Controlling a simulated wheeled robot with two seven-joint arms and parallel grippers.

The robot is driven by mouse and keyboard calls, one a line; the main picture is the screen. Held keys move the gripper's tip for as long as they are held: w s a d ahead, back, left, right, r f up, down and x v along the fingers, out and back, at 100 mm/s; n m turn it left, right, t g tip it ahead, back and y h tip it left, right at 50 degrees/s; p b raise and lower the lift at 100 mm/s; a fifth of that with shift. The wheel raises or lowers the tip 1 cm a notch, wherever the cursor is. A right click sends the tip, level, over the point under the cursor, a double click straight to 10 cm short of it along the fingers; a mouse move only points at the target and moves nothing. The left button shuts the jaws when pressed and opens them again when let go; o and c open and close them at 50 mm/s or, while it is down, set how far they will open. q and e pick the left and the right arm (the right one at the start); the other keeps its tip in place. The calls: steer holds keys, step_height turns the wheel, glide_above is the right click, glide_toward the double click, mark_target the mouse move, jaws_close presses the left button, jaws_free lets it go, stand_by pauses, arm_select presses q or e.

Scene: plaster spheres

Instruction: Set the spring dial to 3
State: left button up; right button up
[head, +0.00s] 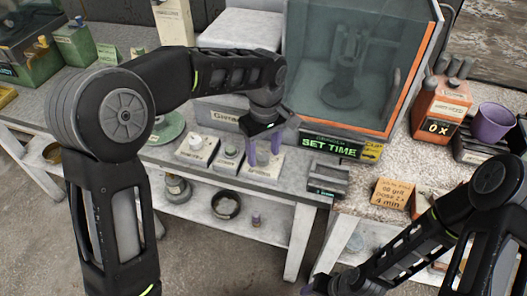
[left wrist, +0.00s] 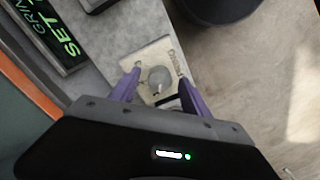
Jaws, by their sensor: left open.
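My left gripper (head: 264,149) is open, pointing down over a cream plate (head: 264,166) at the front of the bench. In the left wrist view, a round grey dial (left wrist: 159,76) with a small pointer sits on the cream plate (left wrist: 150,58). The two purple fingers of the left gripper (left wrist: 158,84) are on either side of the dial, with gaps visible. The plate's lettering is too small to read, and the head view hides the dial behind the gripper. My right gripper (head: 318,286) is low at the bottom edge, its fingers unclear.
Two more small control boxes, a white one (head: 195,150) and a smaller one (head: 229,154), stand left of the plate. A glass cabinet (head: 350,70) with a lit "SET TIME" display (head: 331,146) stands behind and right. An orange box (head: 441,108) and purple cup (head: 491,123) are farther right.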

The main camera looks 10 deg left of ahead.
arm_select(q)
steer(key=shift+f, duration=0.35)
steer(key=shift+c, duration=0.5)
jaws_close()
